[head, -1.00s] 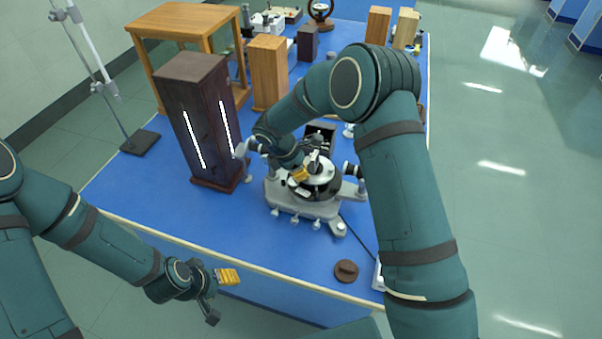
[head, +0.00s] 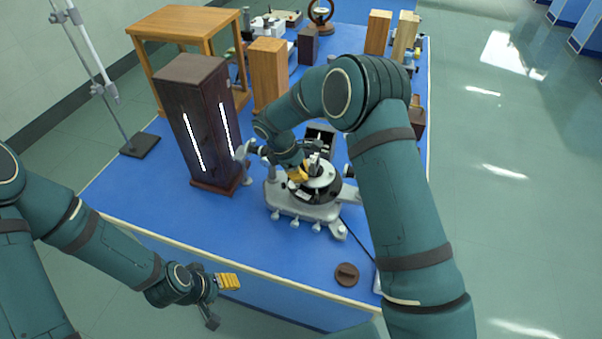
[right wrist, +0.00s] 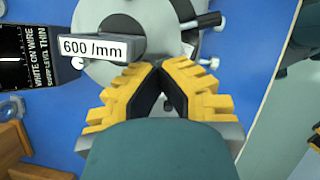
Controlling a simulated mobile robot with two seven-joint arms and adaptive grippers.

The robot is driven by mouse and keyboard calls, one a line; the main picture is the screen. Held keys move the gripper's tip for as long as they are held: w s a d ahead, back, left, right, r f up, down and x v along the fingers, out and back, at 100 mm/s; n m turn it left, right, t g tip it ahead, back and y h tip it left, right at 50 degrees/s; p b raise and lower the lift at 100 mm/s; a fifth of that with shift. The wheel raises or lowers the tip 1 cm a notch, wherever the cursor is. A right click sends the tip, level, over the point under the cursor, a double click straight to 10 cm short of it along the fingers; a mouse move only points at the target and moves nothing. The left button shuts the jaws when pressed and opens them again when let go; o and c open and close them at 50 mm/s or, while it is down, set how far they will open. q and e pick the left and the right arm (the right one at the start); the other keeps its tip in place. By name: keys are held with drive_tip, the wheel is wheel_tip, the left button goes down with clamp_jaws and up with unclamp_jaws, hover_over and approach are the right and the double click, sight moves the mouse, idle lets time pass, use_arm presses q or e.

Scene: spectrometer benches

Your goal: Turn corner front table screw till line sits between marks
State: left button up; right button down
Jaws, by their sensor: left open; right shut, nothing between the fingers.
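The spectrometer (head: 302,207) stands on the blue bench with its round table (head: 325,182) on top. In the right wrist view the pale round table (right wrist: 95,75) carries a grating block (right wrist: 100,45) labelled "600 /mm". A dark-handled screw (right wrist: 207,20) and a small silver screw (right wrist: 209,63) stick out at its right side. My right gripper (head: 298,174) is over the table; its yellow fingers (right wrist: 160,68) are shut with nothing between them, tips at the table's edge. My left gripper (head: 228,281) is open and empty off the bench's front edge.
A tall dark lamp box (head: 198,120) with lit slits stands left of the spectrometer. Wooden blocks (head: 268,75) and a wooden stool (head: 185,25) are behind. A brown round cap (head: 346,274) lies near the front edge. The front left bench top is clear.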

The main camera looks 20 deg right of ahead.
drive_tip(key=shift+d, duration=0.15)
drive_tip(key=c, duration=1)
unclamp_jaws()
drive_tip(key=v, duration=1.2)
